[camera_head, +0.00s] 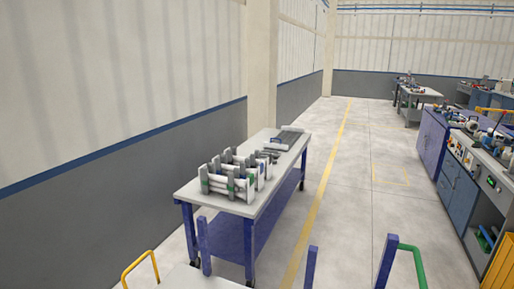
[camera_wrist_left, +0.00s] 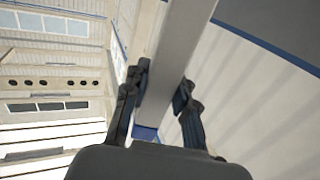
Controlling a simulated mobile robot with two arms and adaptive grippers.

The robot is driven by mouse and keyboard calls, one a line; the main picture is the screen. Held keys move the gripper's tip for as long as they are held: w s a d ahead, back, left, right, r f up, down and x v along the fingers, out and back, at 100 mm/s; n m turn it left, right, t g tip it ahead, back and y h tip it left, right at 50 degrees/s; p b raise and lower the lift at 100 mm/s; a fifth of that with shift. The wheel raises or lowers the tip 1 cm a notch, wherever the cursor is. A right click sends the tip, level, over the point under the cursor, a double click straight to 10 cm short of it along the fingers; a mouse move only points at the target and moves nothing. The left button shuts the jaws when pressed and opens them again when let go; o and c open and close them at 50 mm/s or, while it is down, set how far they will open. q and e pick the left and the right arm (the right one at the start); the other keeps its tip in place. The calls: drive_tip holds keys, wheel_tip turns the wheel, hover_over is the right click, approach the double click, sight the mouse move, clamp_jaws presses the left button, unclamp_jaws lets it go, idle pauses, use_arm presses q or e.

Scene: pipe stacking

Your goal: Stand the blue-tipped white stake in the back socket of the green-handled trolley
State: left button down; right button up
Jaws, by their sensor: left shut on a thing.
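In the left wrist view my left gripper (camera_wrist_left: 162,95) is shut on a long, pale grey-white square bar, the stake (camera_wrist_left: 184,45). The bar runs from the top edge down between the fingers. A small blue patch shows low between the fingers; I cannot tell whether it is the stake's tip. In the head view neither gripper nor the held stake shows. A green handle (camera_head: 418,263) stands at the bottom right beside a slanted blue post (camera_head: 386,264). The rest of that trolley is cut off, and its back socket cannot be made out.
A blue-legged table (camera_head: 222,210) bears a grey rack (camera_head: 229,160) with white pipes, some green-tipped or blue-tipped. A yellow handle (camera_head: 138,264) and a pale top (camera_head: 195,279) show at the bottom left. Workbenches (camera_head: 455,165) line the right. Floor beyond the table is clear.

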wheel_tip(320, 180, up, 4)
drive_tip(key=p, duration=0.3)
drive_tip(key=shift+f, duration=0.25)
